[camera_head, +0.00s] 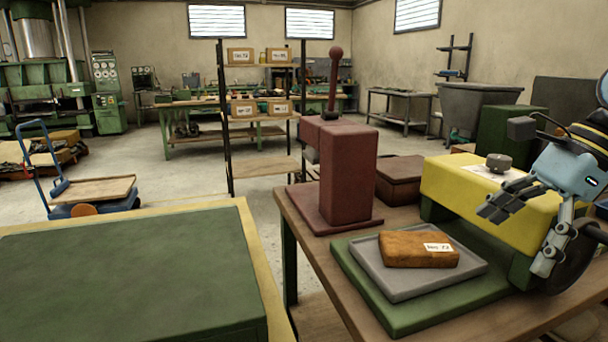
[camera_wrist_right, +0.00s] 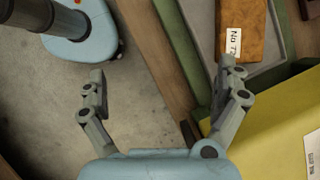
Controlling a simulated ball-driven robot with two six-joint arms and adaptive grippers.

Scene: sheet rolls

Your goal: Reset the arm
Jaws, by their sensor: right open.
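My right gripper (camera_head: 512,240) is at the right of the head view, its arm coming in from the right edge. Its two fingers are spread apart and hold nothing. It is in front of the yellow block (camera_head: 445,180), above the table's right part. In the right wrist view, the open fingers (camera_wrist_right: 162,70) have bare floor and the table edge between them. The right fingertip overlaps the edge of the grey tray in that picture; I cannot tell whether they touch. My left gripper is not in view.
An orange-brown labelled block (camera_head: 410,249) lies on a grey tray (camera_head: 375,274) over a green plate (camera_head: 400,318). A dark red press (camera_head: 348,175) stands behind on the wooden table (camera_head: 490,327). A green-topped table (camera_head: 130,270) is at the left, with a floor gap between.

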